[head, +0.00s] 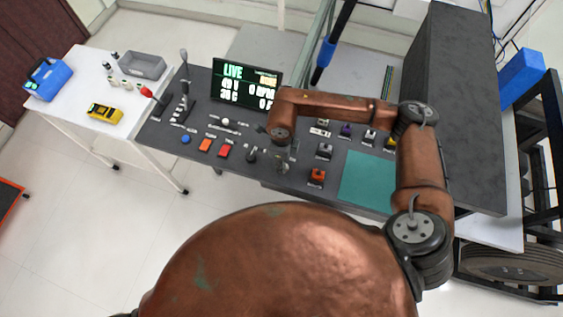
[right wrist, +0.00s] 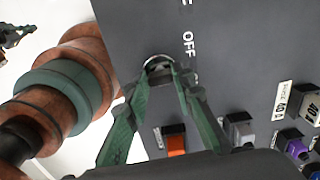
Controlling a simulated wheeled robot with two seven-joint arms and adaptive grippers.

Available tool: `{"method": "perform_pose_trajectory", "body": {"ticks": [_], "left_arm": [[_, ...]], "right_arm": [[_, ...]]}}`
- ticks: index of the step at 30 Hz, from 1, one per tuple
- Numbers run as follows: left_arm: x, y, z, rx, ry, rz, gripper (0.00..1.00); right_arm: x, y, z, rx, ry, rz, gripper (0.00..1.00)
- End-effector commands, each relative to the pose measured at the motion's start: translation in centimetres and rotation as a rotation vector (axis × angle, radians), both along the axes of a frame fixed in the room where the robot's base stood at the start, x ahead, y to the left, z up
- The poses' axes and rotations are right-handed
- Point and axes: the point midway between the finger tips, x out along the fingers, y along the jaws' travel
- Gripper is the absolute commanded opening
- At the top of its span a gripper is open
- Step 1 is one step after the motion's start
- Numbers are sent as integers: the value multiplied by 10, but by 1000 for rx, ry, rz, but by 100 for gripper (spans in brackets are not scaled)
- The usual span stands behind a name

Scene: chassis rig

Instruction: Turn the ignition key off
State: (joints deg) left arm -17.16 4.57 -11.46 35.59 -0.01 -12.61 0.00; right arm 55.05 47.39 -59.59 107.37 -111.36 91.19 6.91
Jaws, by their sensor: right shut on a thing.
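My right gripper (right wrist: 166,75) is shut at the round metal ignition switch (right wrist: 158,62) on the dark grey panel. Its green fingers close around the spot where the key sits, and the key itself is mostly hidden between them. A white OFF label (right wrist: 188,43) is printed on the panel beside the switch. In the head view my right arm reaches over the console from the right, and the right gripper (head: 284,163) points down at the panel near its front edge. My left gripper does not show in the head view.
The console (head: 330,185) carries a display (head: 246,83) reading LIVE, a red button (head: 225,151), an orange switch (head: 316,176), several other switches and a teal mat (head: 368,180). A tall dark box (head: 440,95) stands at right. A white table (head: 75,95) stands at left.

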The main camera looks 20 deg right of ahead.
Motion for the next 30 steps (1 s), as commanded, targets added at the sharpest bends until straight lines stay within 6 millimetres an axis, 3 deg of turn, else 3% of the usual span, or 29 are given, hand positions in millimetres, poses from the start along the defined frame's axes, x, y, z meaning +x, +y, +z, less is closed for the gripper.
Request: {"method": "perform_pose_trajectory", "body": {"ticks": [3,12,30], "left_arm": [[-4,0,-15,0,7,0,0],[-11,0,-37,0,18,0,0],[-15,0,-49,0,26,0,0]], "right_arm": [[1,-1,-5,-2,-1,106,0],[0,0,-4,-2,1,330,0],[-1,0,-1,-1,2,486,0]]}}
